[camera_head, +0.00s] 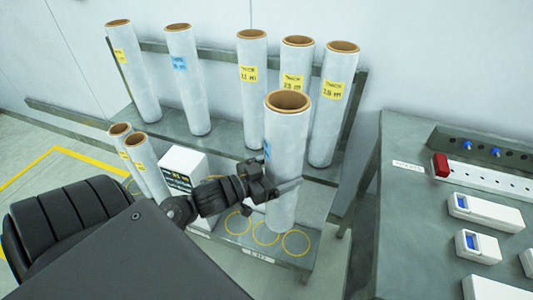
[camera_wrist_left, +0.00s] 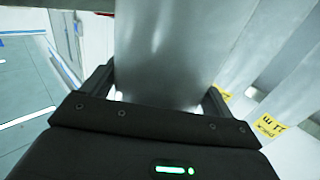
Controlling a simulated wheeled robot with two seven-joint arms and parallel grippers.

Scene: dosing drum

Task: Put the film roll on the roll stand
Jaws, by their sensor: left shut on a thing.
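A white film roll (camera_head: 285,165) with a brown core and a blue label stands upright in my left gripper (camera_head: 278,188). The gripper is shut around its lower half. The roll also fills the middle of the left wrist view (camera_wrist_left: 165,50), between the two fingers (camera_wrist_left: 160,95). The roll's lower end is in front of the low shelf of the stand (camera_head: 310,262), which has yellow circles marked on it. I cannot tell whether the roll touches that shelf. My right gripper is not in view.
Several upright rolls with yellow or blue labels, such as one roll (camera_head: 252,85), stand on the upper shelf (camera_head: 225,140). Two rolls lean at the left beside a white box (camera_head: 183,168). A grey bench (camera_head: 420,215) with a red switch and white devices is at the right.

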